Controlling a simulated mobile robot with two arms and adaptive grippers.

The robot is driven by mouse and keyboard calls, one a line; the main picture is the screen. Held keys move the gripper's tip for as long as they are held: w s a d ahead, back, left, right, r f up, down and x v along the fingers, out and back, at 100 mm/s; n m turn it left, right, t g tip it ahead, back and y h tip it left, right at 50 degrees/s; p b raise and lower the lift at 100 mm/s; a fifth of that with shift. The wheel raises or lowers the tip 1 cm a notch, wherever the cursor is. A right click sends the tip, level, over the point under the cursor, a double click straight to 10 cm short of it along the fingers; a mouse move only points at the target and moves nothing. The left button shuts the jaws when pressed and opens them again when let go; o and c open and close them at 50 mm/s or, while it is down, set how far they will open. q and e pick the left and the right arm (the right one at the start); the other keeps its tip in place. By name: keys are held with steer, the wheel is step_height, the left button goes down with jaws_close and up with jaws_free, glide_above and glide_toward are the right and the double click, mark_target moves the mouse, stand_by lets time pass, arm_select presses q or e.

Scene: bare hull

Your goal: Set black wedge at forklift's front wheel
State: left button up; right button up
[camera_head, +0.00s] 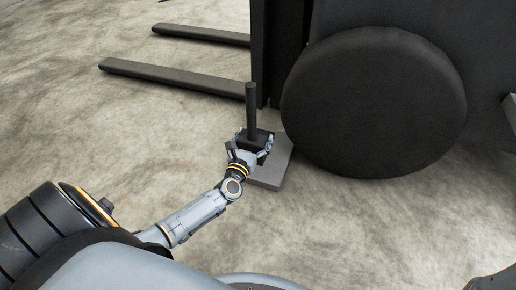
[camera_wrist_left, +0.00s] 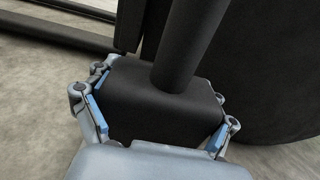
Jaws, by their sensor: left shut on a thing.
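The black wedge (camera_head: 265,136), a dark block with an upright round post, is held in my left gripper (camera_head: 252,146). In the left wrist view the gripper's fingers grip the wedge (camera_wrist_left: 150,105) from both sides, with its post rising from the top. The forklift's front wheel (camera_head: 374,102) is a large dark disc just right of the wedge. In the head view a strip of floor and grey slab shows between wedge and wheel. Whether the wedge's underside touches anything is hidden. My right gripper is not in view.
A flat grey slab (camera_head: 272,175) lies on the floor against the wheel's left side, partly behind and under my gripper. The forklift's two forks (camera_head: 175,77) stretch left near the floor. The concrete floor (camera_head: 120,140) at left is clear.

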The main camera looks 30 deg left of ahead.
arm_select(q)
steer(key=x, duration=0.2)
steer(key=shift+w+a+r+b, duration=0.1)
steer(key=shift+w+r+b, duration=0.05)
steer(key=shift+w+b, duration=0.2)
steer(key=shift+w+f+b, duration=0.1)
steer(key=shift+f+b, duration=0.4)
steer(key=shift+f, duration=0.05)
steer(key=shift+f+b, duration=0.95)
steer(key=shift+f, duration=0.2)
step_height(320, 180, down, 4)
steer(key=b, duration=0.3)
steer(key=shift+w+r+b, duration=0.15)
steer(key=shift+b, duration=0.25)
steer(key=shift+r, duration=0.1)
steer(key=o, duration=1.7)
